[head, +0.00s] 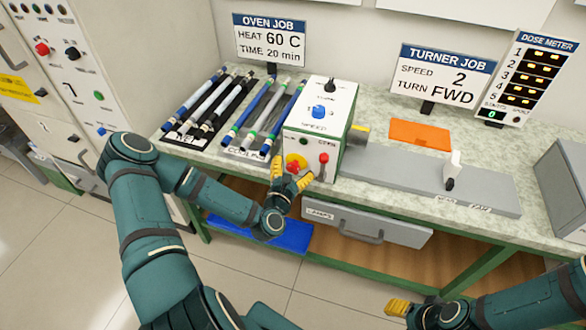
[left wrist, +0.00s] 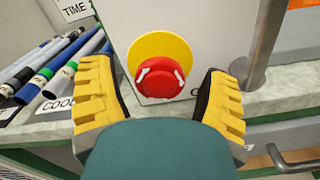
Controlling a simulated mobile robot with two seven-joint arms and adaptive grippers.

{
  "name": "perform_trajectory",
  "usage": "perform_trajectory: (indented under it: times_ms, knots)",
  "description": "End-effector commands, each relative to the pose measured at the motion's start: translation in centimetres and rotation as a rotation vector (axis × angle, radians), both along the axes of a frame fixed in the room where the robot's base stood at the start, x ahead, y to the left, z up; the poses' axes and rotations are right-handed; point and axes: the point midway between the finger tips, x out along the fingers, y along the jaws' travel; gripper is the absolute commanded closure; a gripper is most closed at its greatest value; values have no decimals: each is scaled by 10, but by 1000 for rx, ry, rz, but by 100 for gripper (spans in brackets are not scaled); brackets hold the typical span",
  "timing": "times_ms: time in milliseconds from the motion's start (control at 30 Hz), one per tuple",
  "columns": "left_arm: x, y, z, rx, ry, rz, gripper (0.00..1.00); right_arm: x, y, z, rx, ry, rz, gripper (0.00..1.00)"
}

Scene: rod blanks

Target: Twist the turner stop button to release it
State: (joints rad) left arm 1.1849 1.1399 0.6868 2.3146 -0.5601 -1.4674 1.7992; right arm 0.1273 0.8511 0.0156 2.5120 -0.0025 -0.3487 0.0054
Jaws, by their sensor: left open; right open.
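The turner stop button is a red mushroom knob with white arrow marks on a yellow disc, on the front of the white turner box (head: 335,112). In the left wrist view the red button (left wrist: 161,76) sits centred between my left gripper's yellow fingers (left wrist: 160,100). The fingers are open on either side and appear apart from it. In the head view my left gripper (head: 287,178) is at the box front and partly covers the button (head: 294,163). My right gripper (head: 398,308) is at the lower right, below the bench edge and far from the button.
A red-tipped lever (head: 323,160) sits right of the button, and a blue speed knob (head: 319,112) is on top. Several rods lie on racks at left (head: 205,105). A grey turner bed (head: 430,182) and an orange plate (head: 420,134) are at right. A drawer handle (head: 360,234) projects below.

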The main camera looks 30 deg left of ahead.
Motion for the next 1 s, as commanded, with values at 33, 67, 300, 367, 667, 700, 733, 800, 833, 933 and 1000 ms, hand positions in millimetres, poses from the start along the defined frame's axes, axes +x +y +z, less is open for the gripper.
perform_trajectory:
  times_ms: [33,67,300,367,667,700,733,800,833,933,1000]
  knots:
    - [0,0,0,0,0,0,23,0,0,0,0,0,0,49]
    - [0,0,0,0,0,0,23,0,0,0,0,0,0,49]
    - [0,0,0,1,0,0,68,0,0,0,0,0,0,49]
    - [0,0,0,1,0,0,89,0,0,0,0,0,0,49]
    - [-1,0,0,67,17,0,93,0,0,0,0,0,0,49]
    - [-1,0,-1,82,21,0,93,0,0,0,0,0,0,49]
    - [-1,0,-1,88,23,1,93,0,0,0,0,0,0,49]
    - [-1,1,-1,89,23,2,93,0,0,0,0,0,0,49]
    - [-1,1,-1,89,23,2,93,0,0,0,0,0,0,49]
    - [-1,1,-1,88,23,2,93,0,0,0,0,0,0,49]
    - [-1,1,-1,88,23,1,37,0,0,0,0,0,0,49]
